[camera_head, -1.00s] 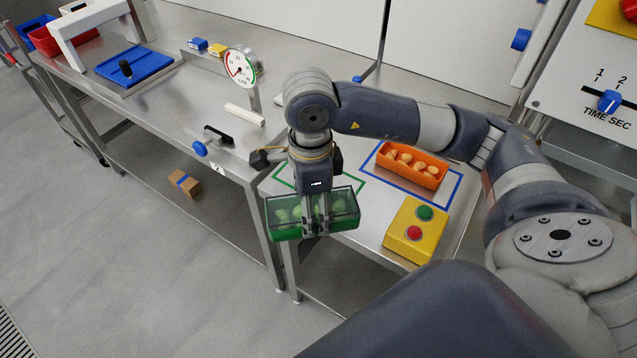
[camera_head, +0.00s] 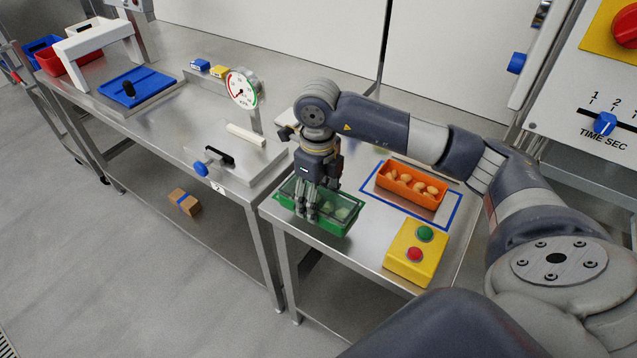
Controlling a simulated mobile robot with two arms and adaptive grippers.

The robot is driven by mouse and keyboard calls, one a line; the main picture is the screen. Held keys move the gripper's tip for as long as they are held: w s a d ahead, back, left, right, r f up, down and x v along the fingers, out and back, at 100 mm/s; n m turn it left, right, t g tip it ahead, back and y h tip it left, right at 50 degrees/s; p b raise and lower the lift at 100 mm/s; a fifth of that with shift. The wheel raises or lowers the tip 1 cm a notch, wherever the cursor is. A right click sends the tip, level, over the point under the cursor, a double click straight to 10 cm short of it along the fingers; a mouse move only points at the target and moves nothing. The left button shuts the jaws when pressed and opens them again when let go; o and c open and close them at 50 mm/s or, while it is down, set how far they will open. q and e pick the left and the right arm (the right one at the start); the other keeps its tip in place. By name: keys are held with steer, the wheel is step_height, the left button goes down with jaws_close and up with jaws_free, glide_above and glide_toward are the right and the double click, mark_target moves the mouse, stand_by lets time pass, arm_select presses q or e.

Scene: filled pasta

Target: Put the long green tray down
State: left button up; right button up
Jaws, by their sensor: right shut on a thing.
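The long green tray (camera_head: 338,228) is at the left end of the small steel table in the head view. It has clear upper walls and pale green pieces inside. It covers most of the green outline on the table; whether its base touches the surface, I cannot tell. My right gripper (camera_head: 307,212) points down and is shut on the tray, with its fingers at the tray's near long wall. The fingers hide part of that wall. My left gripper is not in view.
An orange tray (camera_head: 427,198) with filled pasta sits inside a blue outline (camera_head: 452,212) to the right. A yellow box (camera_head: 409,263) with a green and a red button stands at the front. A longer steel bench (camera_head: 150,140) with a dial gauge (camera_head: 242,89) adjoins on the left.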

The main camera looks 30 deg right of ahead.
steer(key=w+d, duration=0.1)
steer(key=w+d+p, duration=0.1)
steer(key=w, duration=0.1)
steer(key=w+d, duration=0.1)
steer(key=w, duration=0.1)
steer(key=shift+w+d+f, duration=0.15)
steer(key=shift+d+f, duration=0.05)
steer(key=shift+d, duration=0.1)
steer(key=shift+w+d+f+p, duration=0.1)
steer(key=shift+d+f+p, duration=0.05)
steer(key=shift+p, duration=0.3)
step_height(320, 180, down, 3)
steer(key=shift+r+p, duration=0.15)
steer(key=shift+p, duration=0.4)
steer(key=shift+f, duration=0.25)
steer(key=shift+f, duration=0.1)
steer(key=shift+f, duration=0.1)
steer(key=o, duration=1.2)
